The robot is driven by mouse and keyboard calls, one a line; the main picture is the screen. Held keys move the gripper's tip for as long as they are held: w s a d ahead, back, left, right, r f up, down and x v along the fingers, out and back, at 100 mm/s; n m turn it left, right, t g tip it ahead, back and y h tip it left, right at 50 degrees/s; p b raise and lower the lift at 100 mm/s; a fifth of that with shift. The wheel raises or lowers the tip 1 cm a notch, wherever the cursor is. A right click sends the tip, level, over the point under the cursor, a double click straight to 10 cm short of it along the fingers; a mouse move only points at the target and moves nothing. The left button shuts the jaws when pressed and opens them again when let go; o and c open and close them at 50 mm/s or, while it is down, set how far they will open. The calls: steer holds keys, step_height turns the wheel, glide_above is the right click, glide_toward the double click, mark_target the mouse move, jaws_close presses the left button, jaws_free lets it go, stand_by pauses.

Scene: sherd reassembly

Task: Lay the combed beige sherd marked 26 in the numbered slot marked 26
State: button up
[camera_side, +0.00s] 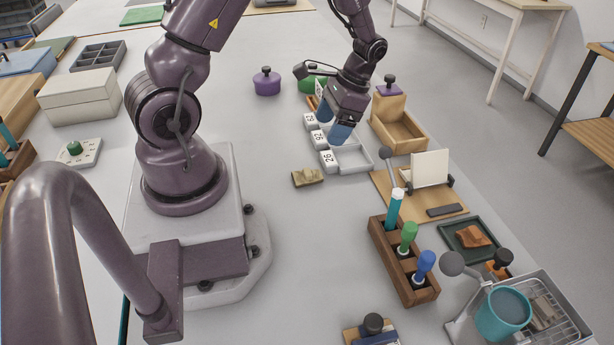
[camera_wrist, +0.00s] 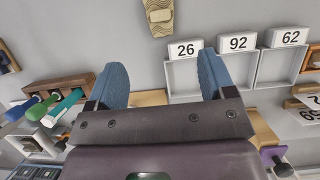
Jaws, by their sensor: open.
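The combed beige sherd (camera_side: 307,176) lies flat on the grey table, apart from the slot tray. It also shows at the top edge of the wrist view (camera_wrist: 158,20), partly cut off; I cannot read a number on it. The slot marked 26 (camera_side: 352,159) is the nearest of the row in the side view and looks empty. Its white label (camera_wrist: 186,50) reads 26 in the wrist view, where a finger covers part of the slot. My gripper (camera_side: 333,124) is open and empty above the slot row, away from the sherd; its blue fingers (camera_wrist: 160,75) are spread wide.
A wooden box (camera_side: 402,132), a board with a white card (camera_side: 430,168) and a wooden rack of coloured-handled tools (camera_side: 392,262) stand nearby. The table around the sherd is clear.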

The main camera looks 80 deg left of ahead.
mark_target(308, 172)
steer(key=x, duration=1.2)
steer(key=shift+s+f, duration=0.2)
steer(key=c, duration=1)
steer(key=shift+c, duration=0.2)
